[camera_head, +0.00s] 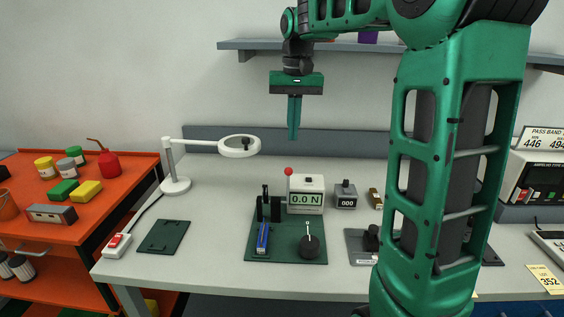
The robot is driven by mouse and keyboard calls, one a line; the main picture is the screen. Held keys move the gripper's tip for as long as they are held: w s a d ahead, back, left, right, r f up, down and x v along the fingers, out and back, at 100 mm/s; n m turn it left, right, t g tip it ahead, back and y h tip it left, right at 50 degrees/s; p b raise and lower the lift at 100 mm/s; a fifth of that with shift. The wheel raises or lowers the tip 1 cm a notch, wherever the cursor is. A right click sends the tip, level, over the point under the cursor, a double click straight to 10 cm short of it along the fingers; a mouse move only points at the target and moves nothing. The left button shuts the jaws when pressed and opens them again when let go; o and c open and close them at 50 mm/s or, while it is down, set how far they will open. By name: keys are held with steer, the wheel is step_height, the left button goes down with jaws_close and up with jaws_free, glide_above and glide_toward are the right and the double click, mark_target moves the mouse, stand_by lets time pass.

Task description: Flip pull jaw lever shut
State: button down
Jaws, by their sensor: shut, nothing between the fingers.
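My gripper (294,138) points straight down, high above the bench, with its green fingers shut and empty. Below it is a dark green base plate (285,254) carrying the pull tester. A white force gauge (305,193) reading 0.0 N stands at the plate's back. A red ball knob (289,171) shows at the gauge's upper left. Black upright jaw parts (265,205) stand left of the gauge. A blue piece (262,238) lies in front of them. A round black part (310,247) with a pale upright pin sits front right. I cannot tell which piece is the jaw lever, or its position.
A counter box (345,195) reading 000 stands right of the gauge. A magnifier lamp (238,146) and a dark mat (164,237) are on the left. An orange cart (110,205) stands beside the bench (210,225). A wall shelf (260,44) is behind my arm, which hides the bench's right part.

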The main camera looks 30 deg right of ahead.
steer(key=shift+w+a+r, duration=0.1)
steer(key=shift+w+r, duration=0.05)
steer(key=shift+w, duration=0.35)
steer(key=shift+w+a+r, duration=0.1)
steer(key=shift+w+r, duration=0.05)
steer(key=shift+w, duration=0.3)
steer(key=s+a+f, duration=0.2)
steer(key=s+f, duration=0.1)
steer(key=f, duration=0.5)
steer(key=shift+f, duration=0.35)
